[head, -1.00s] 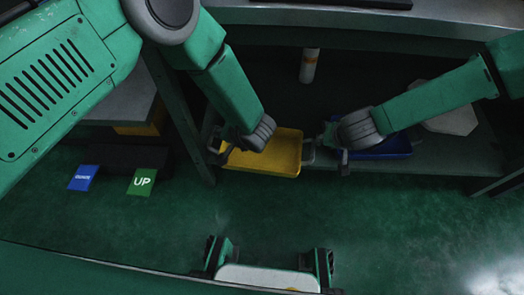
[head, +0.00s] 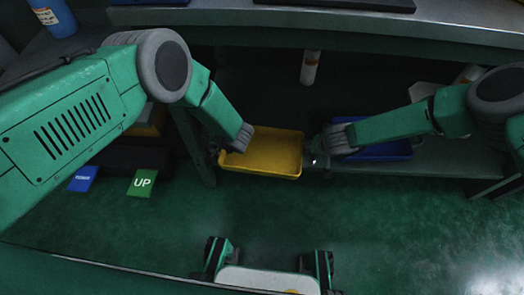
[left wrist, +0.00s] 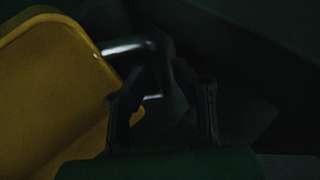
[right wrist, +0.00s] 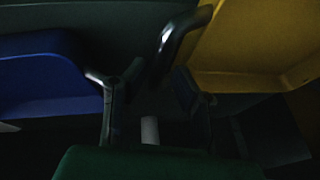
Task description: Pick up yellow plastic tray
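The yellow plastic tray (head: 265,152) sits on the low shelf, in the middle of the head view. Its left end is partly covered by my left gripper (head: 213,151). In the left wrist view the tray (left wrist: 50,95) is at left, and its metal handle (left wrist: 130,46) bends down to the fingers of my open left gripper (left wrist: 166,100); I cannot tell whether they touch. My right gripper (head: 317,159) is at the tray's right end. In the right wrist view its fingers (right wrist: 150,95) are apart, below the other handle (right wrist: 180,38), with the tray (right wrist: 255,40) at upper right.
A blue tray (head: 385,152) lies right of the yellow tray, partly behind my right arm. A worktop (head: 330,20) overhangs above. A shelf post (head: 192,145) is close to my left gripper. The floor in front is mostly clear.

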